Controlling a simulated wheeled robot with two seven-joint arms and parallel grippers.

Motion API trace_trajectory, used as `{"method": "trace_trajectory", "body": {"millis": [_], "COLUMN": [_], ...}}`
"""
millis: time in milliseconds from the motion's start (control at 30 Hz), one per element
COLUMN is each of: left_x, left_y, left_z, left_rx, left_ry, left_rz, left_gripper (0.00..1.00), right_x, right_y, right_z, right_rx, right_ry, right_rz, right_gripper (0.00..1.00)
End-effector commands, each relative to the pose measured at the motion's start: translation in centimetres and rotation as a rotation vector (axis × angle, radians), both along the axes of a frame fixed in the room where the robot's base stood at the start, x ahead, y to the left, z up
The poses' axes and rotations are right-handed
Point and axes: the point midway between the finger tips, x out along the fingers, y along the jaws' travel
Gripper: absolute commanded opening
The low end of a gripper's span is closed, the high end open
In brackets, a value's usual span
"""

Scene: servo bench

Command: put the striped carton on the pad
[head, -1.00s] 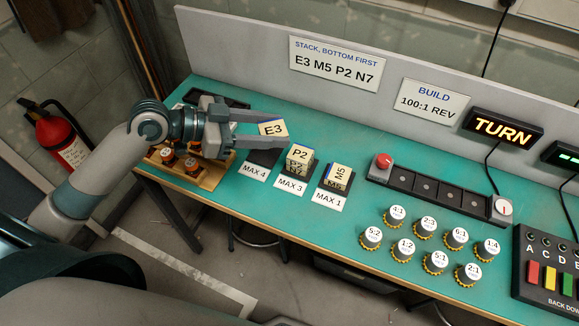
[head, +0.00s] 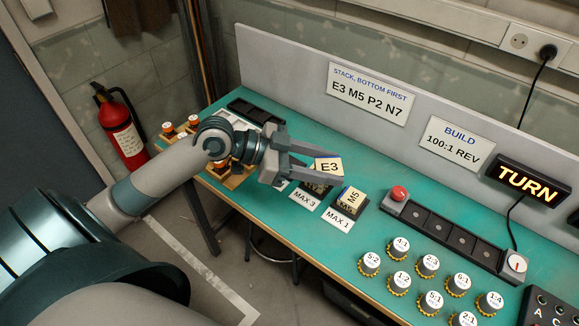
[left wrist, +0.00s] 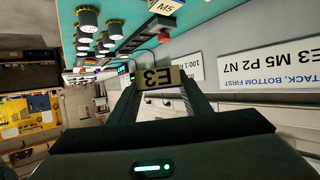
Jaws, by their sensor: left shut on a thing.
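I make out no striped carton in either view. My left gripper (head: 334,169) is shut on a cream block marked E3 (head: 327,166), with a dark blue edge. The block also shows between the fingers in the left wrist view (left wrist: 158,78). It is held above the bench near the MAX 3 spot; the fingers largely hide what stands there. A block marked M5 (head: 351,197) sits on a dark pad (head: 343,213) behind the MAX 1 label. It shows partly at the top of the left wrist view (left wrist: 167,6). My right gripper is not in view.
A sign (head: 368,94) reads "Stack, bottom first E3 M5 P2 N7". A slotted dark rail (head: 452,235) with a red button (head: 398,193) lies to the right. Several round gear pieces (head: 428,264) stand in front of it. A wooden rack (head: 236,180) is behind my left arm.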

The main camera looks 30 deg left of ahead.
Motion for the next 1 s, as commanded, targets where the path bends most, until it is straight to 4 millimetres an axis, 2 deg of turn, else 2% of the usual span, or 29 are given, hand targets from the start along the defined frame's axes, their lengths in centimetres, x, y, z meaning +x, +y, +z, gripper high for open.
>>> {"method": "trace_trajectory", "body": {"millis": [267,533,767,1000], "left_x": [0.2,1.1,1.6,1.2], "left_y": [-0.1,0.4,2.5,5.6], "left_z": [-0.7,-2.8,-4.3,-4.7], "left_rx": [0.007,0.027,0.024,0.007], "left_ry": [0.002,0.005,0.010,0.007], "left_rz": [0.043,0.233,0.501,0.758], "left_gripper": [0.21,0.21,0.21,0.21], "right_x": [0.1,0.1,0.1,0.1], "right_y": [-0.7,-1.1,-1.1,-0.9], "right_z": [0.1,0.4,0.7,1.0], "right_rx": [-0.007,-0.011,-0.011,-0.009], "right_ry": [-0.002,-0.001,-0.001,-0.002], "right_rz": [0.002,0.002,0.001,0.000], "right_gripper": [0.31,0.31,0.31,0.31]}}
